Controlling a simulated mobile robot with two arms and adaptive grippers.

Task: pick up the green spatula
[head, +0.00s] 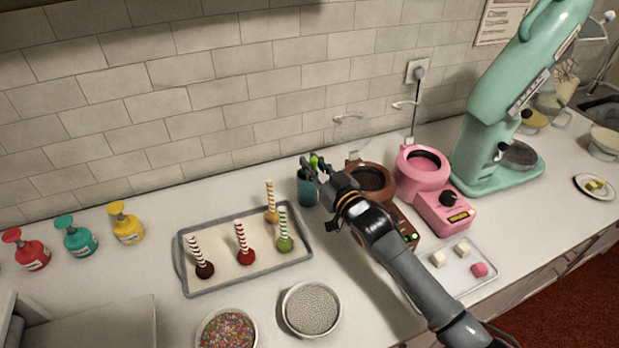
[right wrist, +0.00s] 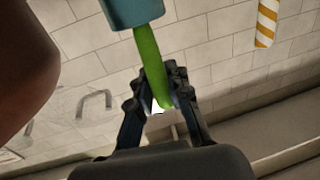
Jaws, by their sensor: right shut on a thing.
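The green spatula (head: 315,161) shows as a small bright green tip above a teal cup (head: 307,190) at the back of the counter. In the right wrist view the green spatula (right wrist: 147,52) is a long green strip running from the teal cup (right wrist: 133,12) to between my fingers. My right gripper (head: 311,166) is at the top of the cup. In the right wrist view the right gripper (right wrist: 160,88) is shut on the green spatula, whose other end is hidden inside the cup. My left gripper is not in view.
A brown melting pot (head: 370,178) and a pink one (head: 423,168) stand right of the cup. A tray (head: 187,262) of cake pops lies to the left. Bowls of sprinkles (head: 226,328) and pearls (head: 311,309) are at the front. A mint mixer (head: 490,130) stands far right.

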